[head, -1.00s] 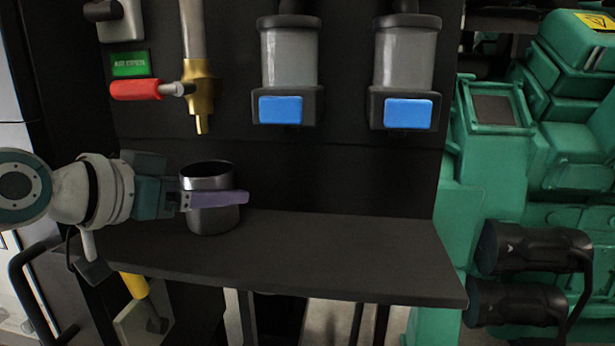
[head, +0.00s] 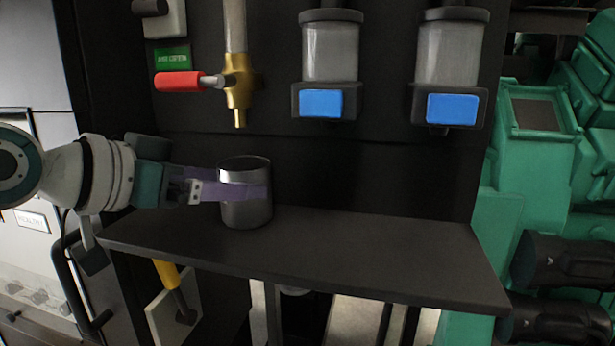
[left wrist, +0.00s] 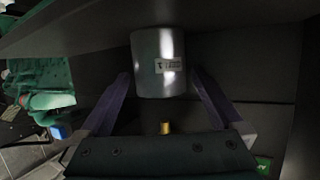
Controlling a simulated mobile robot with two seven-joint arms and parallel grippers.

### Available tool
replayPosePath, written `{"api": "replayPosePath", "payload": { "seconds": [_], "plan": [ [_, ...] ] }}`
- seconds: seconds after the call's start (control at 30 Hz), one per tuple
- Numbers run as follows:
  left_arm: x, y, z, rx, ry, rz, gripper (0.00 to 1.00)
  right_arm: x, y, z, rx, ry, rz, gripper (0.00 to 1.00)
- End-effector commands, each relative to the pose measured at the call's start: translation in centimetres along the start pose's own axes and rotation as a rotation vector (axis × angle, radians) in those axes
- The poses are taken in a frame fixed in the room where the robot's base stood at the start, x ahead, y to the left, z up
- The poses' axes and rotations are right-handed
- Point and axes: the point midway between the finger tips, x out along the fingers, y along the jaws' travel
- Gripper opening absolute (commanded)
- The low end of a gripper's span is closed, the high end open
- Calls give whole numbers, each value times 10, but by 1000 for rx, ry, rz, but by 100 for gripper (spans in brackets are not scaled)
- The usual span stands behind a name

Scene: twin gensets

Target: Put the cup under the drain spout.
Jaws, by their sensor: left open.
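A metal cup (head: 246,208) stands upright on the dark shelf (head: 350,250), below the brass drain spout (head: 239,100). The spout tip is above the cup with a gap between them. My left gripper (head: 245,186) reaches in from the left, open, with one purple finger across the near side of the cup. In the left wrist view the cup (left wrist: 158,60) shows between the spread fingertips (left wrist: 161,76), with dark gaps beside it; a small brass tip (left wrist: 165,127) shows nearer the palm. My right gripper is not in view.
A red valve handle (head: 180,82) sits left of the spout. Two clear bowls with blue blocks (head: 321,103) (head: 452,108) hang at the right on the dark panel. The shelf right of the cup is clear. Green machinery (head: 540,130) stands beyond it.

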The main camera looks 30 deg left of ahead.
Motion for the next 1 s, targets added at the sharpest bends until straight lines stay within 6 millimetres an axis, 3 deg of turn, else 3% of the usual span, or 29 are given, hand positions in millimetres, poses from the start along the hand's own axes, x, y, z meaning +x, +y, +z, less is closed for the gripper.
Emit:
{"api": "replayPosePath", "payload": {
  "seconds": [0.2, 0.4, 0.6, 1.0],
  "plan": [
    [-44, 0, 5, 4, -1, -1, 100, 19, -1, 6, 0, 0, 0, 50],
    [-73, 0, 3, 1, -1, -1, 100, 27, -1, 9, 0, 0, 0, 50],
    [-82, 0, 0, 1, -1, 0, 100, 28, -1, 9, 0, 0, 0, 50],
    [-82, 0, 0, 1, -1, 0, 100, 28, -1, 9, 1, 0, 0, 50]
  ]
}}
